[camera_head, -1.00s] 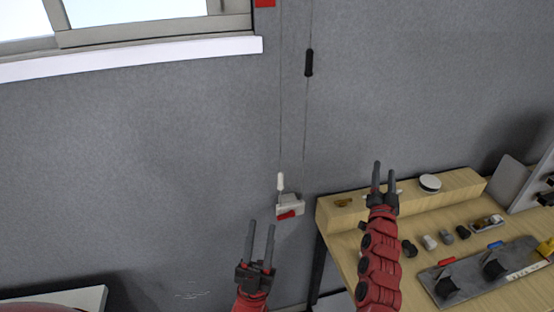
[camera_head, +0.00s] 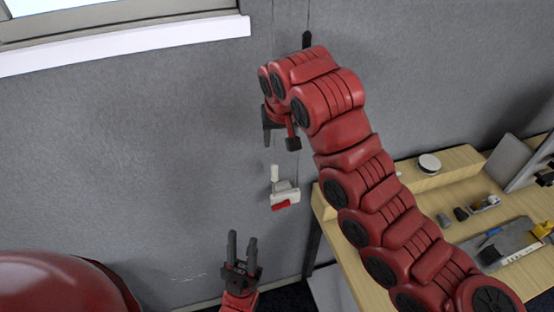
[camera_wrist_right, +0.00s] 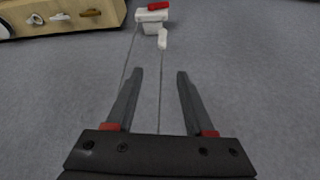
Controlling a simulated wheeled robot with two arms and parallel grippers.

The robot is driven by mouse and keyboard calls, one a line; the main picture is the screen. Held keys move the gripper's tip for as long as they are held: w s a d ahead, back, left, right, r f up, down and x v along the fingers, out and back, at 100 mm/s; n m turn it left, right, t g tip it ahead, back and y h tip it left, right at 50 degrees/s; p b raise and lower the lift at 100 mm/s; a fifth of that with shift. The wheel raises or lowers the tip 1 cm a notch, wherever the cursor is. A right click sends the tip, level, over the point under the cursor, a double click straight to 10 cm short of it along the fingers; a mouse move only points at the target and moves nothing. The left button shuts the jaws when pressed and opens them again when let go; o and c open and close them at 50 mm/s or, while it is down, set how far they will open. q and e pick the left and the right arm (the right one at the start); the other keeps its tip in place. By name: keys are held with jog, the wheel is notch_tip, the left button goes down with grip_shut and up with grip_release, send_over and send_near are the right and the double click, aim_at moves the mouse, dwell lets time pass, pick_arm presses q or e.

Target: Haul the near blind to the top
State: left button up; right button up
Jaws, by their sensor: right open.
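Two thin cords hang on the grey wall. One ends in a white pull (camera_head: 274,172), above a white bracket with a red part (camera_head: 285,193); the other carries a black handle (camera_head: 307,40), partly hidden by my right arm. My right gripper (camera_head: 280,138) is open, pointing down above the white pull. In the right wrist view, the gripper (camera_wrist_right: 154,72) has a cord running between its open fingers, with the white pull (camera_wrist_right: 162,38) and bracket (camera_wrist_right: 152,16) beyond. I cannot tell how near the cord is. My left gripper (camera_head: 242,246) is open and empty, low by the wall. The blind is not seen.
A window with a white sill (camera_head: 130,45) is at the upper left. A wooden bench (camera_head: 470,170) with a raised ledge, a round white item (camera_head: 429,163) and small tools stands at the right, partly behind my right arm. The wall left of the cords is clear.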

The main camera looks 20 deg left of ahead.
send_near(275, 165)
jog(key=p+x, duration=0.4)
jog(key=x, duration=0.6)
jog(key=shift+p, duration=0.4)
jog(key=shift+w+a+f, duration=0.1)
jog(key=shift+f, duration=0.3)
grip_shut()
dwell(0.6)
